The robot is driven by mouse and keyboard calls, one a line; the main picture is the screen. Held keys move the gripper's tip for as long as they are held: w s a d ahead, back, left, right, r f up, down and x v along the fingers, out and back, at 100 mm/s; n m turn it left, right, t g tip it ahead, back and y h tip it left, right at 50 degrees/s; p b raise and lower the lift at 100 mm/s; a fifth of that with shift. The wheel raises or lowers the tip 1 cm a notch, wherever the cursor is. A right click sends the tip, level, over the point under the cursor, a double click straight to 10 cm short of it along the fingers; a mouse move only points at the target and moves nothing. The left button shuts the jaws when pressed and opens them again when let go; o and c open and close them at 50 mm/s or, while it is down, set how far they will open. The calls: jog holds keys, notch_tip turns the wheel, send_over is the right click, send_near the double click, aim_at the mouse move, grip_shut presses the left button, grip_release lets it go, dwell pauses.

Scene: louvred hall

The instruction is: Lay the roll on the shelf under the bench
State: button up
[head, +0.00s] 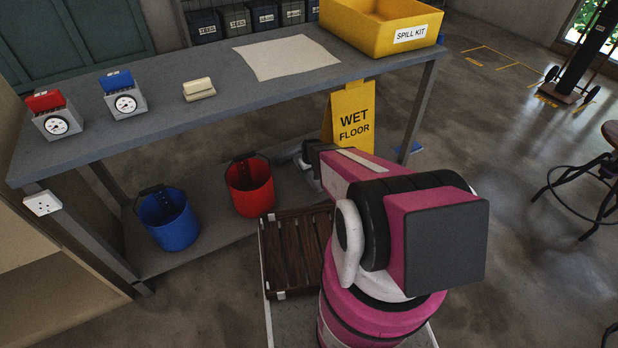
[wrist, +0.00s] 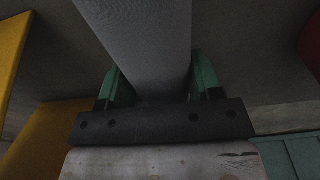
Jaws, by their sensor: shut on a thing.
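The grey workbench (head: 230,100) stands ahead of me, with a low grey shelf (head: 213,228) beneath its top. In the wrist view, my gripper (wrist: 156,65) has its two green fingers on either side of a plain grey roll (wrist: 142,38). It is shut on the roll, which reaches away from the camera past the fingers. In the head view, my pink arm reaches in under the bench's front edge near the right end of the shelf. The arm hides the fingers and most of the roll there, so whether the roll touches the shelf cannot be told.
A blue bucket (head: 168,218) and a red bucket (head: 250,186) stand on the shelf, left of my arm. A yellow wet-floor sign (head: 352,122) stands by its right end.

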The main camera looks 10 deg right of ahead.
jog(key=shift+d+f, duration=0.1)
jog(key=shift+f, duration=1.95)
jog(key=shift+f, duration=0.1)
jog(key=o, duration=1)
jog(key=r, duration=0.4)
jog(key=s+r, duration=0.1)
jog(key=r, duration=0.7)
jog(key=shift+s+d, duration=0.15)
jog(key=shift+d, duration=0.1)
